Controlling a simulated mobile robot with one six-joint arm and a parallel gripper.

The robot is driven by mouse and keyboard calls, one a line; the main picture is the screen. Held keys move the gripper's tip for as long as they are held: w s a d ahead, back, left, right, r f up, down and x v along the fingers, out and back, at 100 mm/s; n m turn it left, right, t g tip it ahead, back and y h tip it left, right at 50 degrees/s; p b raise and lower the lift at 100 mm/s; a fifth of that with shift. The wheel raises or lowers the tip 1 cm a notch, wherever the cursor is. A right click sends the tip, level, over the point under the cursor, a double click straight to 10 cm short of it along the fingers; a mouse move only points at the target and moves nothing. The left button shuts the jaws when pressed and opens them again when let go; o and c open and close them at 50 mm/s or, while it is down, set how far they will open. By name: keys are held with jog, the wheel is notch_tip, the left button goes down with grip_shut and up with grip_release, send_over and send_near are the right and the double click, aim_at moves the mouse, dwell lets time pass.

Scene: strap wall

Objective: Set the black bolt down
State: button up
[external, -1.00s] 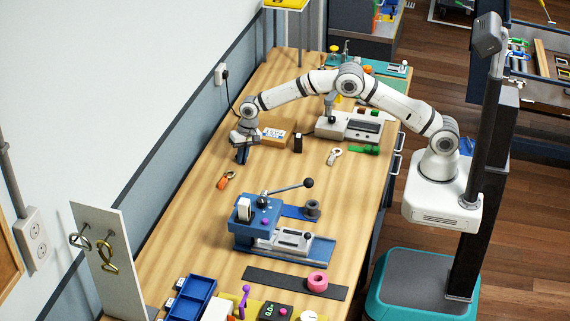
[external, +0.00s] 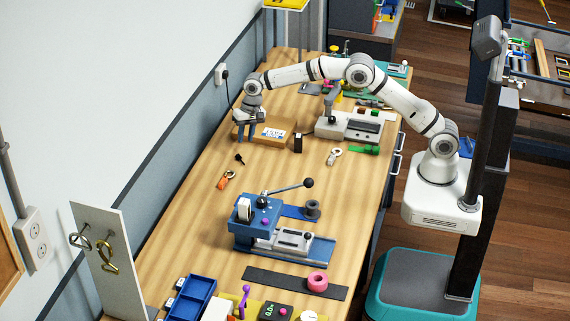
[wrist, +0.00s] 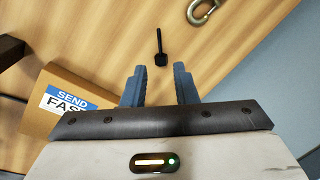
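The black bolt (external: 240,159) lies on the wooden bench, near the wall side. It also shows in the wrist view (wrist: 160,52), ahead of my fingertips, with its thick head toward me and its thin shaft pointing away. My gripper (external: 248,138) is above the bench beside the cardboard box. In the wrist view my gripper (wrist: 159,72) has its two blue fingers spread, with nothing between them. The bolt is apart from both fingers.
The cardboard box (external: 275,136) with a shipping label is right beside my gripper. A carabiner with an orange part (external: 225,180) lies a little in front of the bolt. The blue lever press (external: 262,215) stands farther forward. Bare wood surrounds the bolt.

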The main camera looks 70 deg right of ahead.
jog(key=s+d+r+n, duration=0.2)
jog(key=s+d+r, duration=0.2)
jog(key=s+r, duration=0.5)
jog(key=s+d+r+n, duration=0.2)
jog(key=s+d+r, duration=0.3)
jog(key=s, duration=0.7)
jog(key=s+d+f+n, duration=0.1)
jog(key=s+f+n, duration=0.1)
jog(key=s, duration=1)
jog(key=s+d+f+n+t+h, duration=0.1)
jog(key=s+n, duration=0.2)
jog(key=s, duration=1)
jog(key=shift+s+d+f+h, duration=0.2)
jog(key=shift+d+f+h, duration=0.1)
jog(key=shift+d+f, duration=0.1)
